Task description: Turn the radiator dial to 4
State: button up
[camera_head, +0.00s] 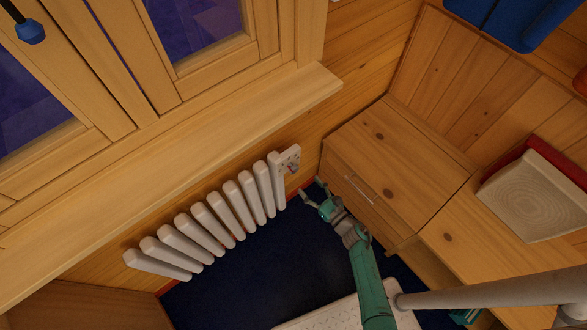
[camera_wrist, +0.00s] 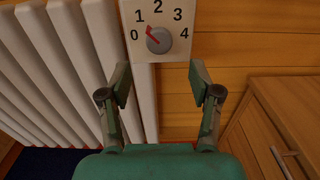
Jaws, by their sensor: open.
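The radiator dial (camera_wrist: 158,40) is a round grey knob with a red pointer on a pale panel (camera_wrist: 172,18) marked 0 to 4. In the wrist view the pointer aims up and left, about at the 1. The dial is small in the head view (camera_head: 293,167), at the right end of the white radiator (camera_head: 222,213). My gripper (camera_wrist: 158,78) is open and empty. Its fingers show below the dial in the wrist view, one to each side, with the dial between their lines and apart from both. In the head view my gripper (camera_head: 311,189) is just below and right of the dial.
A wooden cabinet (camera_head: 395,160) with a metal handle stands close to the right of my gripper. A wooden window sill (camera_head: 180,170) juts out above the radiator. Dark blue floor (camera_head: 260,260) is clear below the radiator.

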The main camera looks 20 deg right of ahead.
aim_at(296, 171)
jog(key=x, duration=0.9)
jog(key=c, duration=1.1)
jog(key=shift+c, duration=0.2)
